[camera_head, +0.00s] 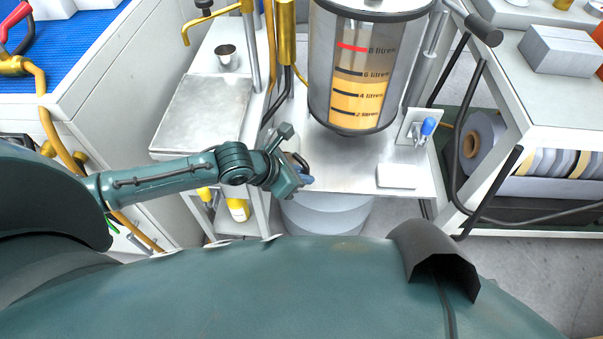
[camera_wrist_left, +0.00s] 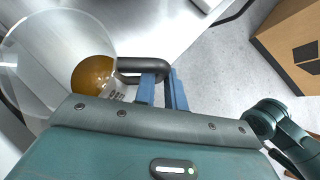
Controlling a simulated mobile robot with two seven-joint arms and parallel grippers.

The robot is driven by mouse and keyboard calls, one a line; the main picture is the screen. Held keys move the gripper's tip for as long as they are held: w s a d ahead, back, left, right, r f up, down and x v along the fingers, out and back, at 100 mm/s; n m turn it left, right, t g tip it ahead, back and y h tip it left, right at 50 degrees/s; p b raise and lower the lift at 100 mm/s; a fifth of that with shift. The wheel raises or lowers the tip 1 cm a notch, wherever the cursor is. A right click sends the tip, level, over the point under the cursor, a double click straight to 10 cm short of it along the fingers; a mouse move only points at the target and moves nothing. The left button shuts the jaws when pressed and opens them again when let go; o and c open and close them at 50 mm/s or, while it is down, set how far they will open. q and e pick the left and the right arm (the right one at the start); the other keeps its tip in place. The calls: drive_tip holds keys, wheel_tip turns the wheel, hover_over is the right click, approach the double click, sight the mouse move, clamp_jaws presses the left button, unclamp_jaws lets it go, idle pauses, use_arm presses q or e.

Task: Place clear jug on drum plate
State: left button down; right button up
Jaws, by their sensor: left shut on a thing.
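The clear jug (camera_wrist_left: 35,55) shows at the left of the left wrist view, with brown liquid (camera_wrist_left: 93,75) visible through it and a dark handle (camera_wrist_left: 128,64). My left gripper (camera_wrist_left: 165,85) has its blue fingers shut on that handle. In the head view my left gripper (camera_head: 303,178) is over the front edge of the steel drum plate (camera_head: 345,160), in front of the drum (camera_head: 365,70). The jug is mostly hidden by my wrist there. The drum is a clear cylinder with litre marks and yellow liquid. My right gripper is not in view.
A white block (camera_head: 398,176) and a blue-handled valve (camera_head: 427,127) occupy the plate's right side. Brass pipes (camera_head: 286,35) stand at its left. A steel tray (camera_head: 203,107) and a metal cup (camera_head: 227,57) are further left. The plate's front middle is clear.

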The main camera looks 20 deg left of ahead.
use_arm(q)
drive_tip(key=c, duration=1.5)
unclamp_jaws()
drive_tip(key=shift+f, duration=0.1)
drive_tip(key=shift+o, duration=0.2)
